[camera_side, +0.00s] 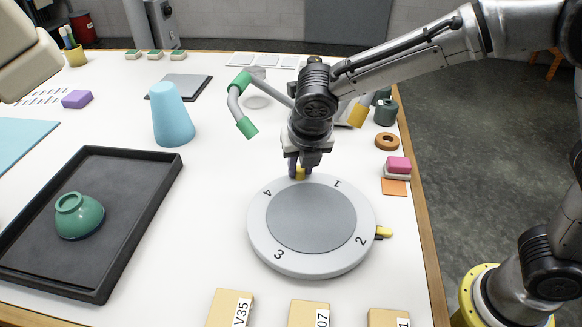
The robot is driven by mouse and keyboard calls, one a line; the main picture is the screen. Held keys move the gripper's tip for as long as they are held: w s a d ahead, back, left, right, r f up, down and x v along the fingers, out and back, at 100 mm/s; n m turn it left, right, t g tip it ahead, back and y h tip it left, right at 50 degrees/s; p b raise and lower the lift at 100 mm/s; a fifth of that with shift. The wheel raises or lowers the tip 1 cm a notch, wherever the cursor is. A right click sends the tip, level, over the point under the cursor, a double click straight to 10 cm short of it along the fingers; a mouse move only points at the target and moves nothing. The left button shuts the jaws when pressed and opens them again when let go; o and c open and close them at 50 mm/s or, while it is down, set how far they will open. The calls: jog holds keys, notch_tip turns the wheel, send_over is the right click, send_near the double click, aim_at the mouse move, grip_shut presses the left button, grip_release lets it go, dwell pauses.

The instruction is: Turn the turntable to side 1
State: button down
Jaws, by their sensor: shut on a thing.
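The turntable (310,219) is a round light-grey disc with a darker grey centre, lying on the white table. Its rim carries the numbers 1 to 4. Number 1 is at the far right, 2 at the near right, 3 at the near left and 4 at the far left. A yellow-tipped black pointer (383,232) sticks out at its right edge, close to number 2. My gripper (300,174) points down at the far rim, between 4 and 1. It is shut on a small yellow peg (300,173) there; the fingers partly hide it.
A black tray (130,235) with an overturned green bowl (79,216) is at left. A blue cone (172,115) stands behind. A bent green-ended pipe (243,105) is near my wrist. Tan labelled boxes (309,314) line the front.

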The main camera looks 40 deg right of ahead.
aim_at(310, 198)
jog(key=shift+s+d+m+g+h, duration=0.3)
jog(key=shift+s+d+m+h, duration=0.15)
jog(key=shift+d+m, duration=0.5)
jog(key=shift+a+m, duration=0.15)
jog(key=shift+m, duration=0.1)
jog(key=c, duration=0.7)
grip_release()
jog(key=shift+s, duration=0.1)
jog(key=v, duration=1.3)
jog(key=shift+r, duration=0.4)
